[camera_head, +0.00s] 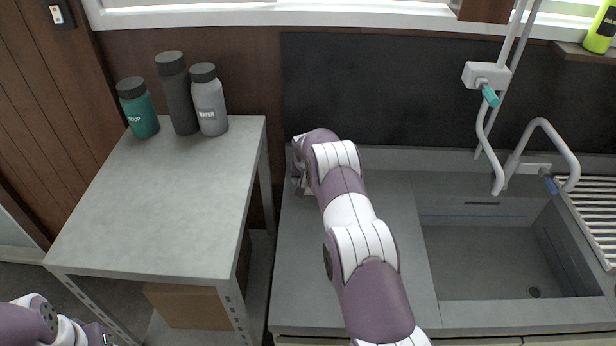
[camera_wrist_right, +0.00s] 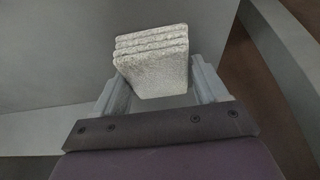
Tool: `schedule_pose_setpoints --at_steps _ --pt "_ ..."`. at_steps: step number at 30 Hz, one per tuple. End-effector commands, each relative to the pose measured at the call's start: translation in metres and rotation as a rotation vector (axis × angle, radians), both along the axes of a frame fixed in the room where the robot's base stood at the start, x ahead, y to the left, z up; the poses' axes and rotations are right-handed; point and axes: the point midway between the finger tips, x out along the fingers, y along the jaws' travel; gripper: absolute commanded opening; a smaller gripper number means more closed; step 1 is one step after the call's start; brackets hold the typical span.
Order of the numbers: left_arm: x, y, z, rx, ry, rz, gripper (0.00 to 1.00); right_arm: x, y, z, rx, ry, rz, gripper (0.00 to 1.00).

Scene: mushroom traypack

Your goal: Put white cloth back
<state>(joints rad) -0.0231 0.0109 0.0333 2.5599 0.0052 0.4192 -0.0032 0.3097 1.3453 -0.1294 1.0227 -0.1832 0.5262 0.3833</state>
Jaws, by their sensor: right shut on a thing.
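A folded white cloth (camera_wrist_right: 152,66), stacked in several layers and greyish in the shade, shows in the right wrist view between the two fingers of my right gripper (camera_wrist_right: 155,88). The gripper is shut on it. In the head view my right gripper (camera_head: 299,178) is at the far left corner of the grey counter, beside the back wall. The cloth cannot be made out clearly there, and I cannot tell whether it touches the counter. My left gripper (camera_head: 98,335) shows only partly at the lower left edge, low beside the side table. Its fingers cannot be read.
A grey side table (camera_head: 165,215) stands left of the counter (camera_head: 300,290), with a gap between them. Green (camera_head: 138,108), black (camera_head: 177,95) and grey (camera_head: 209,100) bottles stand at its back. A sink (camera_head: 500,262) with a tap (camera_head: 545,130) is at the right. A box (camera_head: 190,305) sits underneath.

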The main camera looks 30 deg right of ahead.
Motion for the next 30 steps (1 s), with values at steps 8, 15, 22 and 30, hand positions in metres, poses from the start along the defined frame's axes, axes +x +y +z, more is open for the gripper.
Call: schedule_pose_setpoints --at_steps 8,15,22,30 --pt "0.000 0.000 -0.007 0.000 0.000 0.000 0.48 0.000 0.000 -0.005 0.000 0.000 0.000 0.44" --pt "0.000 0.000 -0.005 0.000 0.000 0.000 0.48 0.000 0.000 -0.004 0.001 0.001 0.000 0.98" --pt "0.000 0.000 -0.002 0.000 0.000 0.000 0.48 -0.002 0.001 0.008 0.000 0.000 0.000 0.98" --pt "0.000 0.000 -0.014 0.000 0.000 0.000 0.48 -0.024 0.015 0.068 -0.001 -0.002 0.001 0.98"
